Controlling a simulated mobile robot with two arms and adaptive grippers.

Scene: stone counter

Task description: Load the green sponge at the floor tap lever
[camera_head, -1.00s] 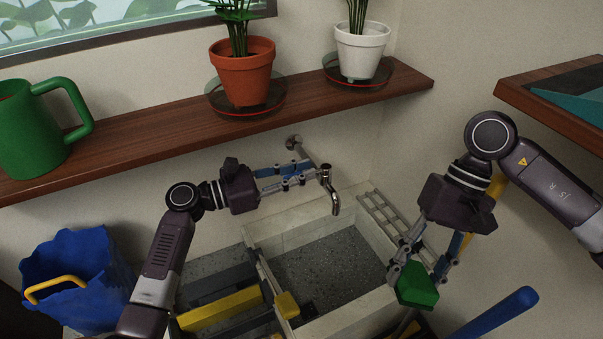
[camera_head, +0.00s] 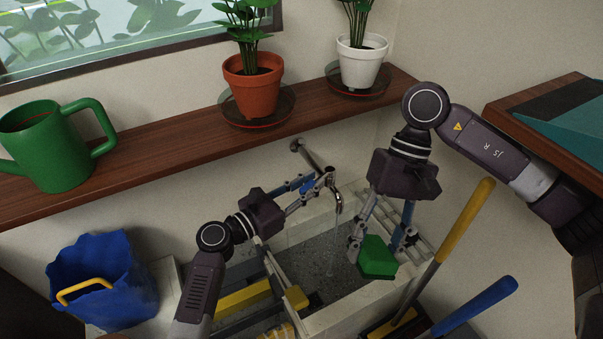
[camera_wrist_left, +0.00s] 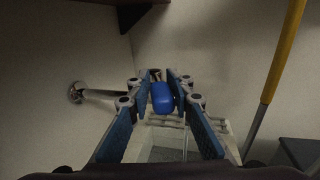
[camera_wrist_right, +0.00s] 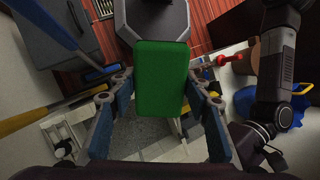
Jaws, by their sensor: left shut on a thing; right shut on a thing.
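The green sponge (camera_head: 377,258) is held between the fingers of my right gripper (camera_head: 379,240), over the right part of the stone basin (camera_head: 345,315). The sponge fills the middle of the right wrist view (camera_wrist_right: 162,80). My left gripper (camera_head: 322,183) is shut at the metal tap (camera_head: 338,203) on the wall. In the left wrist view its fingers close around the blue tap lever (camera_wrist_left: 162,97). A thin stream of water (camera_head: 331,258) falls from the spout into the basin. The sponge is to the right of this stream and apart from it.
A shelf (camera_head: 180,150) above the tap holds a green watering can (camera_head: 45,150) and two potted plants. A blue bucket (camera_head: 100,280) stands at left. A yellow-handled broom (camera_head: 465,220) and a blue handle (camera_head: 480,305) stand at right. A slatted rack (camera_head: 420,245) lies on the basin's edge.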

